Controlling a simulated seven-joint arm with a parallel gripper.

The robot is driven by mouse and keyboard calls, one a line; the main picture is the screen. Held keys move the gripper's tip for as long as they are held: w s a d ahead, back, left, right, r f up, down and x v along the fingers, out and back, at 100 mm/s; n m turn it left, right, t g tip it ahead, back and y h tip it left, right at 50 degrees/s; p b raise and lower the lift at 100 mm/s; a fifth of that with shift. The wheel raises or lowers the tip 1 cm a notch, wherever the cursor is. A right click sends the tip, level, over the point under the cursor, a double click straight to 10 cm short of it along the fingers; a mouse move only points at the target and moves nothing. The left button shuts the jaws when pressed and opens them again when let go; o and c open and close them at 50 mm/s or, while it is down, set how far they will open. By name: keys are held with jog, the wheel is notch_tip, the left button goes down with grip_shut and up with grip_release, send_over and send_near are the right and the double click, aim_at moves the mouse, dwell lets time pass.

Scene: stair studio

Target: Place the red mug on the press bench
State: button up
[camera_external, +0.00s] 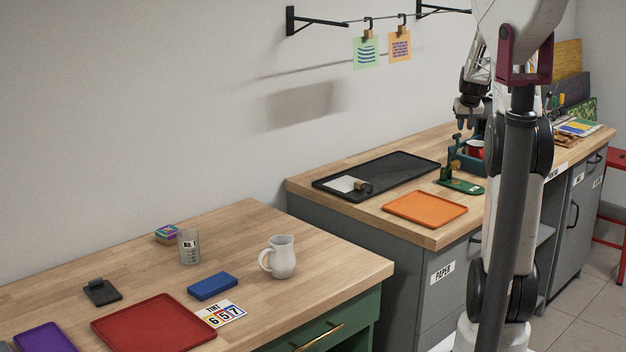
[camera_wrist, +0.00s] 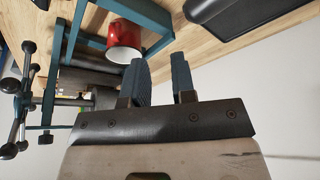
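The red mug (camera_external: 475,148) is on the farther wooden-topped bench (camera_external: 365,160), partly hidden by a teal-blue piece and my arm. My gripper (camera_external: 467,122) is above that bench, close to the mug in the external view. In the wrist view my gripper (camera_wrist: 168,72) has its two fingers apart with nothing between them; the mug is beyond the fingertips, to the left. I cannot tell which bench is the press bench.
The farther bench also holds a black tray (camera_external: 335,187), an orange tray (camera_external: 425,207) and a green tool (camera_external: 460,184). The nearer bench (camera_external: 330,258) holds a white pitcher (camera_external: 280,257), a glass (camera_external: 188,247), a blue block (camera_external: 212,286) and a red tray (camera_external: 150,325). Its right front is clear.

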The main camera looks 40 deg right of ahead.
jog(key=s+a+r+n+y, duration=0.1)
jog(key=a+r, duration=0.3)
jog(key=a, duration=0.9)
jog(key=s+a+r+n, duration=0.1)
jog(key=a+r+n, duration=0.15)
jog(key=a, duration=1.15)
jog(key=a+r+n+y, duration=0.1)
jog(key=a+r, duration=0.3)
jog(key=a, duration=0.9)
jog(key=s+a+f+n, duration=0.3)
jog(key=s+a, duration=2)
jog(key=a, duration=0.1)
jog(key=shift+a+g+y, duration=0.15)
jog(key=shift+g+y, duration=0.15)
jog(key=shift+g, duration=0.1)
